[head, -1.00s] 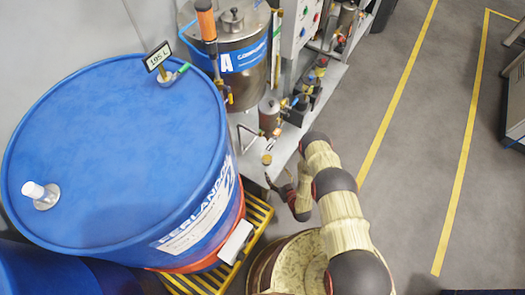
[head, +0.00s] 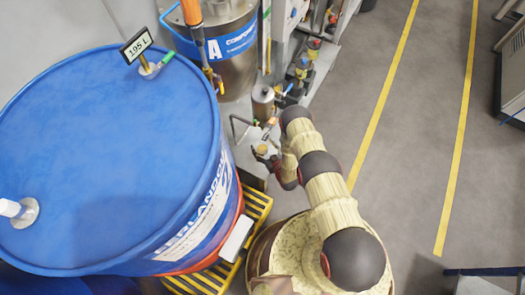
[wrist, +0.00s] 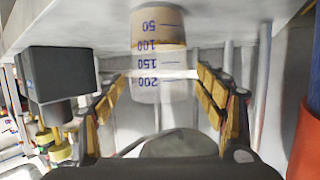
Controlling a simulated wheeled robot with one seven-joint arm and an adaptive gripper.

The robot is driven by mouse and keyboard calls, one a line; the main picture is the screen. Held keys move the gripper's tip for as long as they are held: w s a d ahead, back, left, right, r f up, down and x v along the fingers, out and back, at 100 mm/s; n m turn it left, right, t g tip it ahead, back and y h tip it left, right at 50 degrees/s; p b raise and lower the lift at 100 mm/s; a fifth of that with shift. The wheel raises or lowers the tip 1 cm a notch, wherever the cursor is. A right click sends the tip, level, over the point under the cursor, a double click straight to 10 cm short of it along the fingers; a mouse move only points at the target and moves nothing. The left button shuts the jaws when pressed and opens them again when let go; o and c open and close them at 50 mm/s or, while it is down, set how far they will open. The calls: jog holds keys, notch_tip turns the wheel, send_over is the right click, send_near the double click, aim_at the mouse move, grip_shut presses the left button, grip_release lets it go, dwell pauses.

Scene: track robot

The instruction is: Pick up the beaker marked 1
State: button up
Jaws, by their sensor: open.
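In the wrist view, a clear beaker (wrist: 158,68) with blue volume marks from 50 to 200 stands on a pale grey shelf (wrist: 85,22). The view is upside down, so the beaker seems to hang from the top. Its lower part looks tan. No number 1 shows on it. My gripper (wrist: 164,88) is open, with one finger on each side of the beaker and gaps between. In the head view, my gripper (head: 273,161) is at the shelf edge around the small beaker (head: 262,149), partly hidden by my arm.
A large blue drum (head: 110,150) stands on a yellow grated platform (head: 256,212) left of my arm. A steel tank (head: 235,50) and a small metal vessel (head: 262,102) with pipes are behind the beaker.

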jog(key=shift+w, duration=0.1)
jog(key=shift+c, duration=1.3)
jog(key=c, duration=1.1)
jog(key=shift+c, duration=0.6)
jog(key=shift+r, duration=0.2)
